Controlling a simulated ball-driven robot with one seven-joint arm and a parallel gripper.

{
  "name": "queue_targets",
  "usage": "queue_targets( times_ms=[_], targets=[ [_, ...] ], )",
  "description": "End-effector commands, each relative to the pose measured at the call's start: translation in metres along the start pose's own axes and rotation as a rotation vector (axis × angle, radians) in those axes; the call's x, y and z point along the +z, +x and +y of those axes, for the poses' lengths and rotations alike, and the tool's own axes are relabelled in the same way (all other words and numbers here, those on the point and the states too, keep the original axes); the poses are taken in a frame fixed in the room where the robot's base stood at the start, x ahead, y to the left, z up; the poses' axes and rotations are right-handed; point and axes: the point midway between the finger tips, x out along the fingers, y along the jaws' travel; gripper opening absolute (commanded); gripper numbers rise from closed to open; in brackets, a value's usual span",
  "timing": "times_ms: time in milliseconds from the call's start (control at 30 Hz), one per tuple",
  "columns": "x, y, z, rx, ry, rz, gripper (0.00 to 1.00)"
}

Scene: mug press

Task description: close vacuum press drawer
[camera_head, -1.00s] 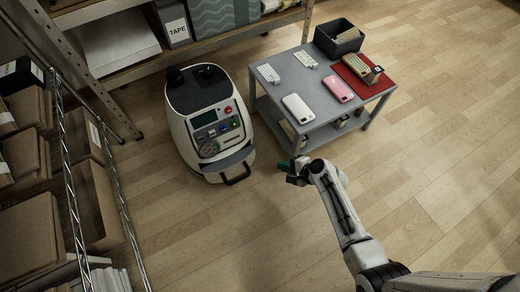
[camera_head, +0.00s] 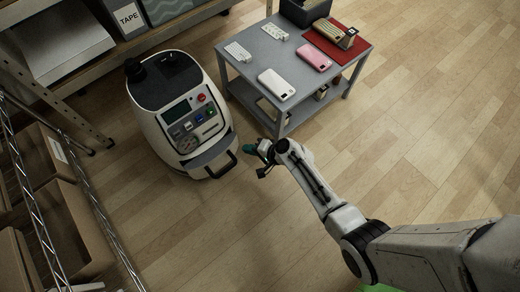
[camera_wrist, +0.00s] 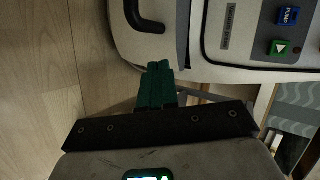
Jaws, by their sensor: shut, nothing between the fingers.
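The vacuum press (camera_head: 182,112) is a white rounded machine with a dark top, standing on the floor at the left centre. Its drawer (camera_head: 207,153) is low on the front, with a black loop handle (camera_head: 222,166). The handle also shows at the top of the wrist view (camera_wrist: 147,14), beside the PUMP button (camera_wrist: 288,16) and a green button. My gripper (camera_head: 251,149) has green fingers and is shut and empty. It is just right of the handle, apart from it. In the wrist view the fingers (camera_wrist: 157,82) are together, below the handle.
A grey table (camera_head: 270,45) stands right of the press, holding a white phone case (camera_head: 276,84), a pink phone case (camera_head: 314,57) and a dark bin (camera_head: 305,10). A wire rack (camera_head: 45,235) is at the left. The floor at the right is clear.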

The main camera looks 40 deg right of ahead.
Motion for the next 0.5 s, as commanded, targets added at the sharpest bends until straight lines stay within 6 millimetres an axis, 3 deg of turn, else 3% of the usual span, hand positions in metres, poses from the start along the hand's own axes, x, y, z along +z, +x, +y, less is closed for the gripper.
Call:
queue_targets(
  times_ms=[33, 200, 500],
  targets=[
    [0.0, 0.013, 0.003, 0.0, -0.001, 0.0, 0.0],
    [0.0, 0.034, -0.011, -0.002, -0.002, 0.0, 0.0],
    [-0.001, 0.048, -0.019, 0.0, 0.002, 0.002, 0.0]
  ],
)
